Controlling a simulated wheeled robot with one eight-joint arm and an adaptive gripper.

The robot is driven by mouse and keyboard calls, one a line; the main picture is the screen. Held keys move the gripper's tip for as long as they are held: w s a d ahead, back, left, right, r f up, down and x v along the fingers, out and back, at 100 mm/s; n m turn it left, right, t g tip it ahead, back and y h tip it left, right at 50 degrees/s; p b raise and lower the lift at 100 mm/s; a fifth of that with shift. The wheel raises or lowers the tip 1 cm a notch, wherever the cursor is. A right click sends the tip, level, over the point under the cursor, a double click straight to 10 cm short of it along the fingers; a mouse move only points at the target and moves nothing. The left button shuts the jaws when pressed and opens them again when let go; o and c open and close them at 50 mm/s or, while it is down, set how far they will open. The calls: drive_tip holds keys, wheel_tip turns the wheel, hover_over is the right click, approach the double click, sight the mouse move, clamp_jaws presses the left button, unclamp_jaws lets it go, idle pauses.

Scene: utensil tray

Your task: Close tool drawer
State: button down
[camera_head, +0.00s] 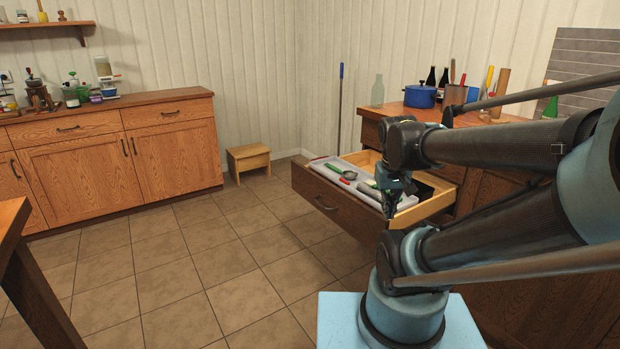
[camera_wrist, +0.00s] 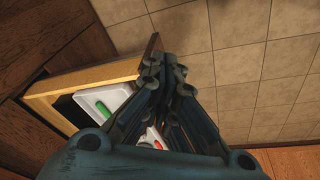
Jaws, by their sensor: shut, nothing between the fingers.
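The tool drawer (camera_head: 335,203) is pulled out from the wooden cabinet at the right in the head view. Its dark front faces the open floor. Inside it lies a grey utensil tray (camera_head: 333,168) with utensils, some with green and red handles. My gripper (camera_head: 388,210) hangs pointing down at the drawer's near right part, by the front panel. In the wrist view my gripper (camera_wrist: 166,64) is shut and empty, with the drawer's light wooden side (camera_wrist: 80,80) to its left. I cannot tell whether the fingers touch the front. My arm hides part of the drawer and cabinet.
The countertop above the drawer holds a blue pot (camera_head: 420,96), bottles and utensil holders. A small wooden stool (camera_head: 249,160) stands by the back wall. A long cabinet (camera_head: 120,150) is at the left, and a table edge (camera_head: 15,215) at the near left. The tiled floor between is clear.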

drive_tip(key=w+a+r+n+t+h, duration=0.1)
drive_tip(key=w+a+r, duration=0.1)
drive_tip(key=w+a, duration=0.5)
drive_tip(key=w+a+r+n+t, duration=0.1)
drive_tip(key=w+a+r, duration=0.15)
drive_tip(key=w, duration=0.85)
drive_tip(key=w+a+f+n+t, duration=0.1)
drive_tip(key=w+a+f+n, duration=0.1)
drive_tip(key=w+a, duration=0.65)
drive_tip(key=w+a+f+n+t, duration=0.15)
drive_tip(key=w+a, duration=0.35)
drive_tip(key=a, duration=0.7)
approach(309, 177)
wheel_tip(309, 177, down, 3)
drive_tip(key=a, duration=0.2)
drive_tip(key=shift+w+d+f+m, duration=0.15)
drive_tip(key=shift+w+d+f, duration=0.05)
drive_tip(key=shift+w+d, duration=0.45)
drive_tip(key=shift+w+d+f+m, duration=0.15)
drive_tip(key=shift+w+d, duration=0.35)
drive_tip(key=shift+d, duration=0.3)
drive_tip(key=shift+w, duration=0.1)
